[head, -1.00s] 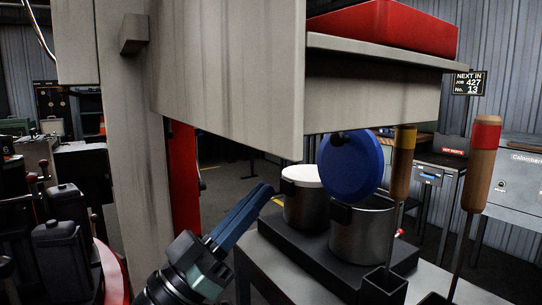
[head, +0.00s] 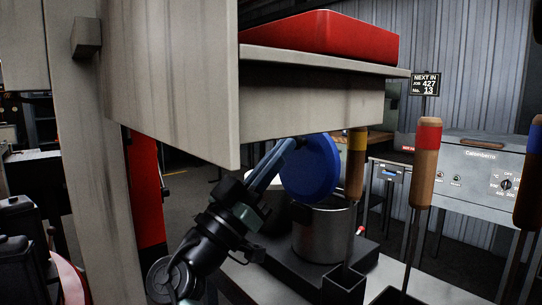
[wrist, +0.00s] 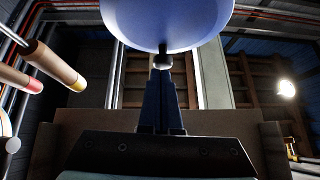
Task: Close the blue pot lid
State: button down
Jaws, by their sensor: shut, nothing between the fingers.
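The blue lid (head: 310,168) stands tilted up, nearly upright, over the steel pot (head: 322,238), whose mouth is open below it. In the wrist view the pale blue underside or face of the lid (wrist: 165,22) fills the top. A dark knob (wrist: 163,62) on a short stem shows just beyond my shut fingertips (wrist: 162,72). I cannot tell whether the fingers touch it.
A shelf (head: 320,75) with a red tray (head: 330,36) hangs low above the lid. Wooden-handled tools (head: 426,155) stand upright at the right, one with a yellow band (head: 356,165) close to the lid. A second pot (head: 272,208) is mostly hidden behind my arm.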

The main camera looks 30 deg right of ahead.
jog(key=shift+r, duration=0.15)
jog(key=w+d+f+g+y+p, duration=0.1)
jog(key=d+f+y+p, duration=0.1)
jog(key=d+y+p, duration=0.4)
jog(key=w+d+f+g+y+p, duration=0.1)
jog(key=d+f+y+p, duration=0.1)
jog(key=d+y+p, duration=0.4)
jog(key=shift+d+m+p, duration=0.4)
jog(key=shift+d+p, duration=0.9)
jog(key=shift+p, duration=0.65)
